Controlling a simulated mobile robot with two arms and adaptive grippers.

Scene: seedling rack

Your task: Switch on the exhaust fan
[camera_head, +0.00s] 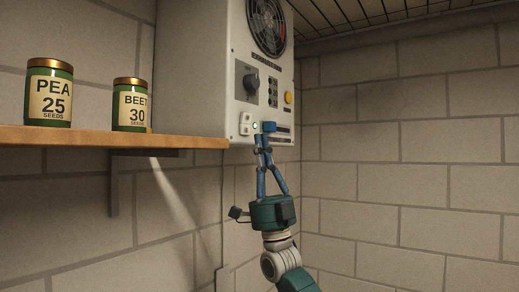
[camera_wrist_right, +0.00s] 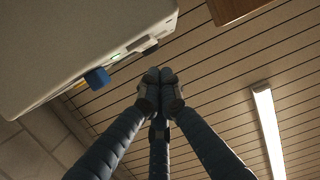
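The exhaust fan (camera_head: 267,27) sits behind a round dark grille high on the front of a pale control box (camera_head: 195,65). Whether it turns cannot be told. Low on the panel are white switches (camera_head: 246,123), a lit green lamp (camera_head: 255,126) and a blue slider-like part (camera_head: 269,127). The blue part also shows in the right wrist view (camera_wrist_right: 97,77). My right gripper (camera_head: 262,140) points up just below the lamp and blue part. In the wrist view its fingertips (camera_wrist_right: 159,76) are together and empty, apart from the blue part; contact with the panel is not visible. My left gripper is out of view.
A dark dial (camera_head: 251,84) and a yellow button (camera_head: 288,97) are higher on the panel. A wooden shelf (camera_head: 190,141) left of my arm carries a PEA tin (camera_head: 49,93) and a BEET tin (camera_head: 131,105). Room is free right of the box, before the brick wall.

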